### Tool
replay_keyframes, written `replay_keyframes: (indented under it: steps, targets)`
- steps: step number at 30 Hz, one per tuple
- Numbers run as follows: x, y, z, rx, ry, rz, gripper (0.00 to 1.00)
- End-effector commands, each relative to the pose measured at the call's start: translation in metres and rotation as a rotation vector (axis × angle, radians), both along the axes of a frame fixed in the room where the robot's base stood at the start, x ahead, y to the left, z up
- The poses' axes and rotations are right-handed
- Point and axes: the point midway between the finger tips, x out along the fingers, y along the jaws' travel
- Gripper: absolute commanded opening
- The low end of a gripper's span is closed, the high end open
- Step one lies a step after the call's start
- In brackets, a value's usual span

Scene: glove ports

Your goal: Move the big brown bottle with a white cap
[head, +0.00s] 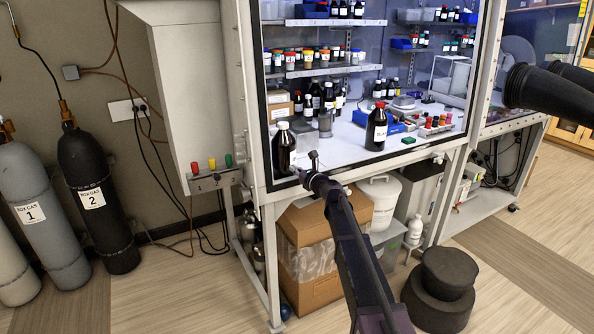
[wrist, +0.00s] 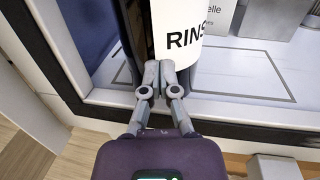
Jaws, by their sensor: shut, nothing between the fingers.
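The big brown bottle with a white cap (head: 283,147) stands upright near the front left corner of the cabinet floor. In the wrist view a dark bottle with a white label reading "RINS" (wrist: 183,30), apparently the same one, fills the top middle; its cap is out of that view. My gripper (wrist: 168,66) is shut, its fingertips together in front of the bottle and overlapping its lower part in the picture. I cannot tell whether they touch it. In the head view my gripper (head: 303,174) is at the cabinet's front edge, just right of the bottle's base.
A brown bottle with a red cap (head: 376,130) stands further right. Several smaller bottles and a beaker (head: 325,124) are behind. The cabinet's front frame (head: 258,100) rises left of the bottle. A cardboard box (head: 308,235) is below. The cabinet floor between the two brown bottles is mostly clear.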

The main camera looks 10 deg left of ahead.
Motion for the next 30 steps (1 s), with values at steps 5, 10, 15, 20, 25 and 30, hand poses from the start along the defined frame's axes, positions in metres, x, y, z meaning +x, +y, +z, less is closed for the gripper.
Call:
replay_keyframes:
  steps: [5, 10, 15, 20, 25, 30]
  targets:
    - [0.010, 0.009, 0.000, 0.000, 0.000, 0.002, 0.00]
    - [0.019, 0.018, 0.000, 0.000, 0.000, 0.001, 0.00]
    - [0.017, 0.017, 0.000, 0.000, 0.000, 0.001, 0.00]
    - [0.017, 0.017, 0.000, 0.000, 0.000, 0.001, 0.00]
    - [0.014, 0.014, 0.000, 0.000, 0.000, 0.001, 0.00]
    - [0.006, 0.004, 0.000, 0.000, 0.000, 0.001, 0.00]
